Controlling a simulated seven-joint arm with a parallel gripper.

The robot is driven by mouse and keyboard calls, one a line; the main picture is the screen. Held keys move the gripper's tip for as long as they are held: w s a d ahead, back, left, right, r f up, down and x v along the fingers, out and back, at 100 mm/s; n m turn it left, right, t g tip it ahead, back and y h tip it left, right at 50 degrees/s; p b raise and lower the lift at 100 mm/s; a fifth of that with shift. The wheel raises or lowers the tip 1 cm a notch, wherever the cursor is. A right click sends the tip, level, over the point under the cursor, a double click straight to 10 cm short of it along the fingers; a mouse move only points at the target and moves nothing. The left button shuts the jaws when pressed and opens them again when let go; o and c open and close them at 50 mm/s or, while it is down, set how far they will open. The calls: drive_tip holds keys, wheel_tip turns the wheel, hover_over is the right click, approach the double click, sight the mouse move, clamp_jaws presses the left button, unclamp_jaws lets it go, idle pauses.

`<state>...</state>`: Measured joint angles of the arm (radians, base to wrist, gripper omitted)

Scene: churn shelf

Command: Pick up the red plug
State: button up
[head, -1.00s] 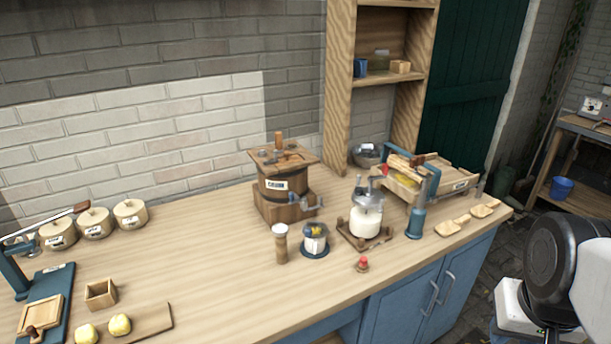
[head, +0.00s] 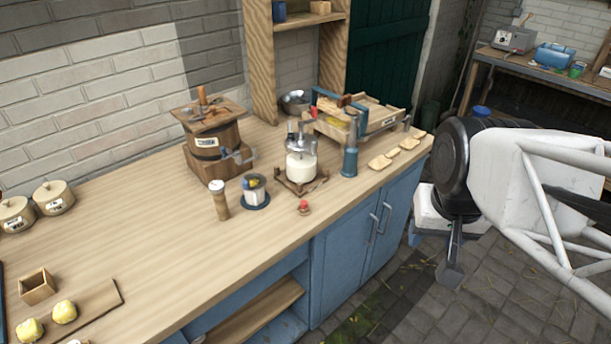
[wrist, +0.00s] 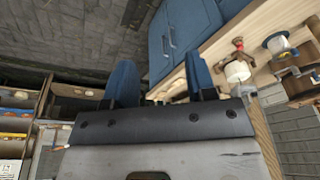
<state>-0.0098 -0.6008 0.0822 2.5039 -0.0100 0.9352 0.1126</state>
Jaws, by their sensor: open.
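The red plug (head: 304,206) is a small red-topped piece standing near the front edge of the wooden worktop (head: 150,240), in front of the glass jar. I cannot surely pick it out in the wrist view. My gripper (wrist: 162,82) shows two blue fingers spread apart with nothing between them. In the head view my arm is at the right, past the worktop's front edge and well apart from the plug.
A glass jar (head: 301,168) on a wooden stand, a blue-based cup (head: 254,190) and a wooden shaker (head: 219,201) stand near the plug. A wooden churn (head: 212,148) is behind. Blue cabinets (head: 350,235) are below. The worktop's left middle is clear.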

drive_tip(key=w+a+m, duration=0.3)
drive_tip(key=w+m, duration=0.1)
drive_tip(key=w, duration=0.5)
drive_tip(key=m+g, duration=0.3)
drive_tip(key=m, duration=1)
hover_over(304, 201)
drive_tip(key=f, duration=1.5)
drive_tip(key=shift+s+f, duration=0.25)
drive_tip(key=shift+f, duration=0.05)
drive_tip(key=shift+f, duration=1.25)
drive_tip(key=shift+w+f, duration=0.15)
drive_tip(key=shift+f, duration=2.5)
